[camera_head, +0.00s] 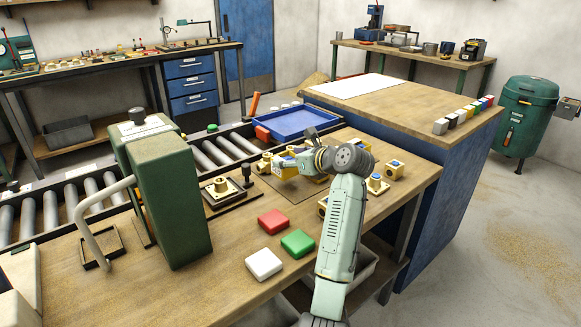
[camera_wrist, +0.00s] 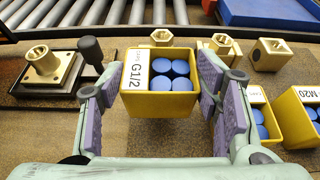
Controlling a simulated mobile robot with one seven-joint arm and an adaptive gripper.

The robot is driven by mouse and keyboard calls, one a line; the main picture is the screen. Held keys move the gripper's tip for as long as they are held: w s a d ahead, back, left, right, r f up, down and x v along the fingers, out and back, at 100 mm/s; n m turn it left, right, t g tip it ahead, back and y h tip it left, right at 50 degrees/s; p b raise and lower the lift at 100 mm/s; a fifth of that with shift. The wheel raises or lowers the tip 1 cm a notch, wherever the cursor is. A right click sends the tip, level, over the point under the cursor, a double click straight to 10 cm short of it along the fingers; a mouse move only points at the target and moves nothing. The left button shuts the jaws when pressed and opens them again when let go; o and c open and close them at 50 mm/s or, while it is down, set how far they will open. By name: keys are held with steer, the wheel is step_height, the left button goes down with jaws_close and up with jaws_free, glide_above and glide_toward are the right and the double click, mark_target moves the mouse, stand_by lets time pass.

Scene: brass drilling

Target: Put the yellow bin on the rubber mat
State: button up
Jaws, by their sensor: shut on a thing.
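The yellow bin labelled G1/2 (camera_wrist: 160,105) holds several blue round caps and sits between the purple-padded fingers of my gripper (camera_wrist: 158,88) in the wrist view. My gripper is shut on it. In the head view my gripper (camera_head: 290,166) partly hides this bin (camera_head: 285,173). A dark brown flat mat (camera_head: 292,191) lies on the bench below the gripper. I cannot tell for sure whether the bin touches the surface. Two more yellow bins with blue caps, one labelled M20 (camera_wrist: 291,120) and one beside it (camera_wrist: 256,100), stand to the right.
Brass fittings (camera_wrist: 270,54) stand behind and right of the bin. A brass block on a dark plate (camera_head: 221,188) is to the left. Red (camera_head: 273,221), green (camera_head: 298,243) and white (camera_head: 263,264) pads lie in front. A green press (camera_head: 170,200) stands at left; a blue tray (camera_head: 300,122) is behind.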

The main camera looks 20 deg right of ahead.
mark_target(293, 169)
steer(key=shift+w+d, duration=0.1)
steer(key=shift+w, duration=0.25)
steer(key=shift+f+p, duration=0.5)
steer(key=shift+f, duration=1.25)
steer(key=shift+f, duration=0.1)
steer(key=o, duration=1.2)
steer(key=b+v, duration=0.2)
steer(key=v, duration=1)
